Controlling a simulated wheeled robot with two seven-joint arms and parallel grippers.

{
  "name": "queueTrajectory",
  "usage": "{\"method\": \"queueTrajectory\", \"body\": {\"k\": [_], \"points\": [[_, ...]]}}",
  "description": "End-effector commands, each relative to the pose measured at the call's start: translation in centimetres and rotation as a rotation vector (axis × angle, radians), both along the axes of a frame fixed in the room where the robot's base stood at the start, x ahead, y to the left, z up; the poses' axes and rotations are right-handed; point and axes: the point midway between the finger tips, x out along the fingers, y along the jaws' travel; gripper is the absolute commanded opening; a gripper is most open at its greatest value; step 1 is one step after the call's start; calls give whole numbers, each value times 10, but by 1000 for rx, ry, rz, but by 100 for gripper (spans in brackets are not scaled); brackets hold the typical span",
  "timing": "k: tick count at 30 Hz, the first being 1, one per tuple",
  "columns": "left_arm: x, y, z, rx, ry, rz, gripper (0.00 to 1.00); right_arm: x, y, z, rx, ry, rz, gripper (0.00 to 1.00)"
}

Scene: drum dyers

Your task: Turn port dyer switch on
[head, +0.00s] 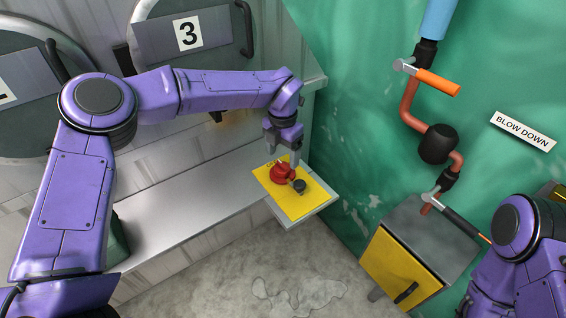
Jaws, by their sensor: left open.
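A yellow panel (314,206) with a red rotary switch (281,174) and a smaller black knob (299,186) sits on a small pale box at the end of the grey ledge. Which dyer the switch serves cannot be read from its small label. My left gripper (282,155) points down just above and behind the red switch, with its fingers apart and nothing held. Whether a finger touches the switch cannot be told. The fingers partly hide the panel's far edge. My right arm shows at the lower right, but its gripper is out of view.
Drum door 3 (189,35) and drum door 1 (22,80) are behind my left arm. Pipes with an orange valve lever (438,83) run down the green wall by a "BLOW DOWN" sign (523,131). A grey box with a yellow door (398,268) stands at lower right.

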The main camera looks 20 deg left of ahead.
Motion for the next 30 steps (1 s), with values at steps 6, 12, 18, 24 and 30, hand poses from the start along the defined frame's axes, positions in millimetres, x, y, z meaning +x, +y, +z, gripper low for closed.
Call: {"method": "queueTrajectory", "body": {"k": [6,12,18,24,30], "points": [[0,0,-35,1,2,0,75,0,0,8,0,0,0,0],[0,0,-44,0,0,-1,75,0,0,8,0,0,0,0],[0,0,-43,1,0,-1,55,0,0,8,0,0,0,0],[0,0,-43,1,0,-1,20,0,0,8,0,0,0,0],[0,0,-42,1,0,-20,20,0,0,10,0,0,0,0]]}}
